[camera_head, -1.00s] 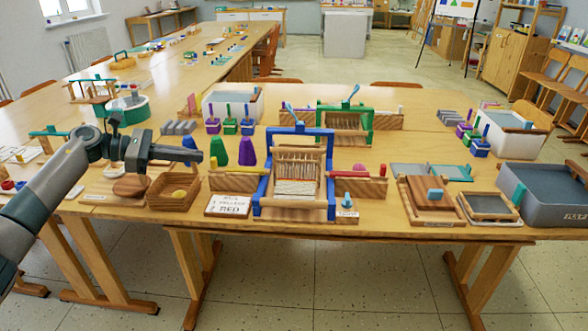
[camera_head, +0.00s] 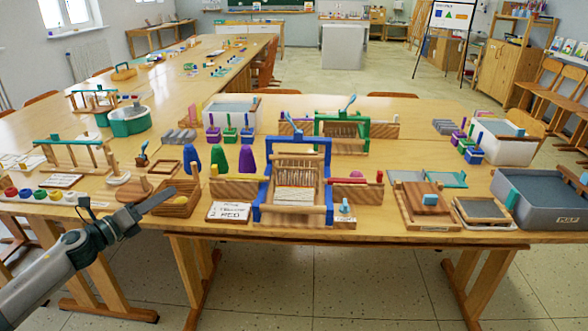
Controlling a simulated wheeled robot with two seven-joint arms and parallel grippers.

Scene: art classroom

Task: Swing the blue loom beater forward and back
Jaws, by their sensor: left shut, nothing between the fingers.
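The blue loom (camera_head: 327,177) stands upright near the front edge of the table, with a blue frame, pale threads and white woven cloth inside it. Which of its blue bars is the beater is hard to tell at this size. My left gripper (camera_head: 168,194) is shut and empty. My right gripper is out of view.
Wooden frames (camera_head: 428,206) and a grey tub (camera_head: 545,203) are to the right.

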